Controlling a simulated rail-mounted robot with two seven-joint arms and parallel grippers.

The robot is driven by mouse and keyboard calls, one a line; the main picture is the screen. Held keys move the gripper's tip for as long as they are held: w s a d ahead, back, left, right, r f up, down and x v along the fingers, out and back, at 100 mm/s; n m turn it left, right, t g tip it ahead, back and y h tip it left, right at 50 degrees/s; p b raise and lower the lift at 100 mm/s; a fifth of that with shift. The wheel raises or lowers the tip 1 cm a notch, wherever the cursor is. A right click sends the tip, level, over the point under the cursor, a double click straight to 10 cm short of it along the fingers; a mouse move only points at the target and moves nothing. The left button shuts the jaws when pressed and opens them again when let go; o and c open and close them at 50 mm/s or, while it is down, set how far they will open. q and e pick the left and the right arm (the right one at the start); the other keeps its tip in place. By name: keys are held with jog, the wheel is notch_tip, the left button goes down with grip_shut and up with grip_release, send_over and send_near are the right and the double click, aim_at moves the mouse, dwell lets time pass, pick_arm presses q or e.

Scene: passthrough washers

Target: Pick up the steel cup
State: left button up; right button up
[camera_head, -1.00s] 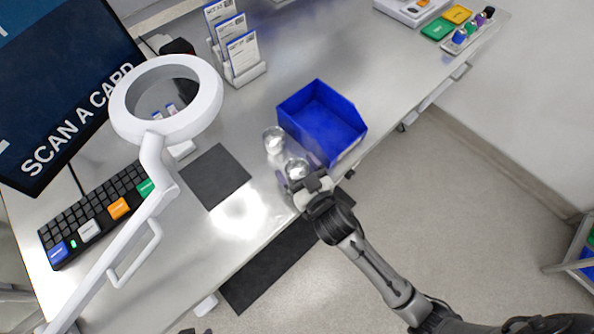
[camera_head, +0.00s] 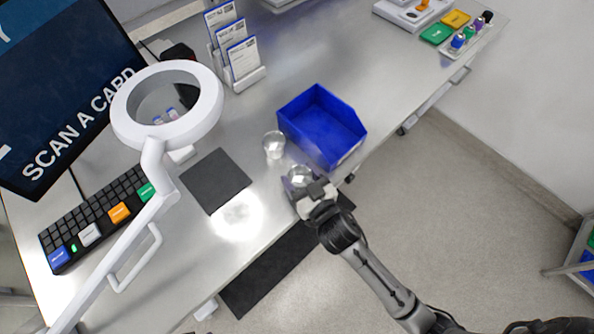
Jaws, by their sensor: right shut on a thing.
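Two shiny steel cups show in the head view. One steel cup (camera_head: 273,143) stands on the steel table just left of the blue bin. The other steel cup (camera_head: 299,175) is nearer the table's front edge, between the fingers of my right gripper (camera_head: 299,184). My right gripper is shut on that cup, and its fingers hide part of the cup's side. I cannot tell whether the held cup is off the table. My left gripper is not in view.
An empty blue bin (camera_head: 322,126) stands right behind the cups. A dark mat (camera_head: 215,180) lies to the left. A card rack (camera_head: 240,70) stands at the back.

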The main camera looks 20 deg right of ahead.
jog(key=s+d, duration=0.2)
jog(key=s, duration=1.4)
jog(key=shift+s+d, duration=0.3)
jog(key=shift+n+y, duration=0.3)
jog(key=shift+y, duration=0.2)
jog(key=p+x, duration=0.1)
jog(key=x, duration=0.3)
jog(key=p+x, duration=0.2)
jog(key=x, duration=0.2)
jog(key=d+p+x, duration=0.1)
jog(key=p+x, duration=0.1)
jog(key=x, duration=0.2)
jog(key=shift+w+a+r, duration=0.1)
jog(key=shift+w, duration=0.35)
jog(key=shift+x, duration=2.75)
jog(key=shift+s+f, duration=0.2)
